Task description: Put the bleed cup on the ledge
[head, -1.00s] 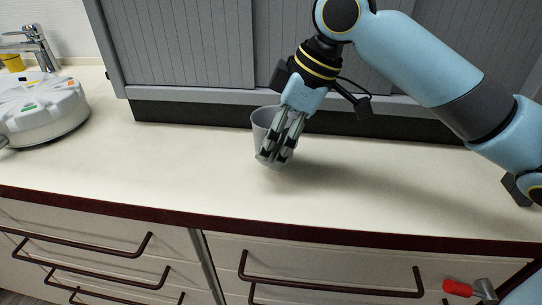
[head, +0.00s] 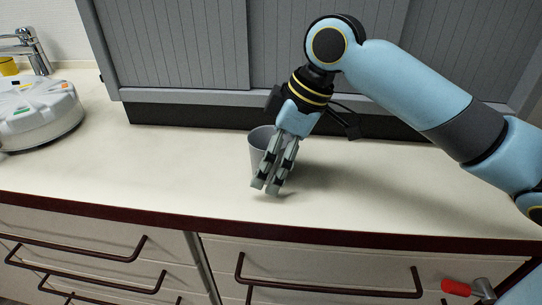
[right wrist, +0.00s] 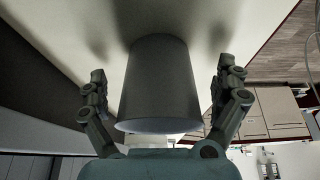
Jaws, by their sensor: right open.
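The bleed cup is a plain grey tapered cup (head: 257,147) at the middle of the cream counter, upright and partly hidden behind my right gripper. My right gripper (head: 265,187) points down in front of it in the head view. In the right wrist view the cup (right wrist: 160,80) lies between the two spread fingers of the gripper (right wrist: 164,88), with a gap on each side. The gripper is open. The cup's base seems to be at the counter, but contact is hard to tell. A grey ledge-like strip (head: 190,97) runs along the foot of the panels behind. My left gripper is not in view.
A round white device (head: 38,115) stands on the counter at the left, near a tap (head: 38,50) and a yellow object (head: 8,66). The counter (head: 400,200) is clear on both sides of the cup. Drawers with dark handles lie below the dark front edge.

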